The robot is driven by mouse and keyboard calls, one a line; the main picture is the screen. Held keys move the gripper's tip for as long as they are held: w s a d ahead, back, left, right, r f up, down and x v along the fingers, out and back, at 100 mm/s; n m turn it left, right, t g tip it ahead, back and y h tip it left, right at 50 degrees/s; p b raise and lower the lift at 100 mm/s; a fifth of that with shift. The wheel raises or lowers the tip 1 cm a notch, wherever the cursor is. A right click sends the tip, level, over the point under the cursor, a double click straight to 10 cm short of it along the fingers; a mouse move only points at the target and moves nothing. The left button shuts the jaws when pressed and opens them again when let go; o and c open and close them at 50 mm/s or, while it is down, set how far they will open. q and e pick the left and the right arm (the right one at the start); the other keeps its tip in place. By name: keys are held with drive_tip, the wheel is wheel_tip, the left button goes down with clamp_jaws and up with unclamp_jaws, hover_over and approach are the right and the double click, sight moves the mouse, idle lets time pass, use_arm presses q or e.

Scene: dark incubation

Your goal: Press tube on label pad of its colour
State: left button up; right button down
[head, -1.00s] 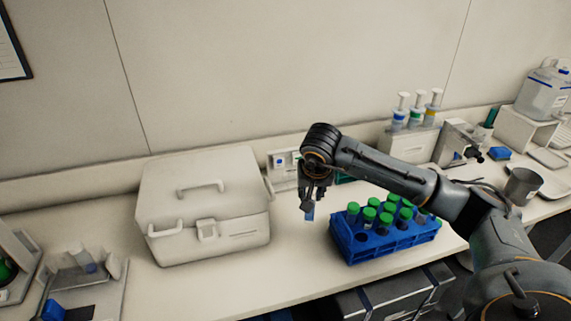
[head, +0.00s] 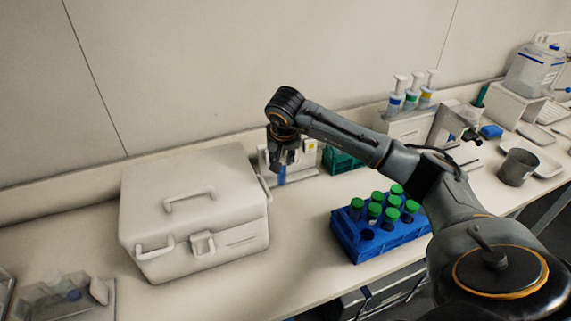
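My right gripper (head: 281,162) is at the right side of the white box. It looks shut on a tube (head: 282,176) whose blue lower part sticks out below the fingers, pointing down. The tube's cap is hidden by the gripper. Just behind the gripper stands a small white stand (head: 303,168) with a yellow patch at its upper right, likely a label pad. The other pads on it are hidden by the gripper. The tube is in front of the stand; I cannot tell whether they touch. My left gripper is out of view.
A white lidded box (head: 190,238) stands left of the gripper. A blue rack (head: 375,248) with several green-capped tubes is at the right front. A green rack (head: 342,160) is behind the arm. Bare bench lies between box and blue rack.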

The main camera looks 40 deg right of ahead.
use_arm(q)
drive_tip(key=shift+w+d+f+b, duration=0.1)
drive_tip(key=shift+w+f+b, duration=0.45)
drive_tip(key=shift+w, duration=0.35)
use_arm(e)
drive_tip(key=w+d, duration=0.1)
drive_tip(key=w, duration=0.5)
drive_tip(key=shift+w+d, duration=0.15)
drive_tip(key=shift+d, duration=0.1)
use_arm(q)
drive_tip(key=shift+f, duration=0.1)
use_arm(e)
drive_tip(key=shift+w+d, duration=0.1)
drive_tip(key=shift+w, duration=0.4)
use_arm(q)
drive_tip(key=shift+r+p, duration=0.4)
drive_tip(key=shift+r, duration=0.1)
use_arm(e)
drive_tip(key=shift+s+a, duration=0.25)
drive_tip(key=shift+s, duration=0.9)
drive_tip(key=shift+s+a, duration=0.3)
drive_tip(key=shift+s, duration=0.85)
drive_tip(key=shift+s+a, duration=0.25)
drive_tip(key=shift+s, duration=0.9)
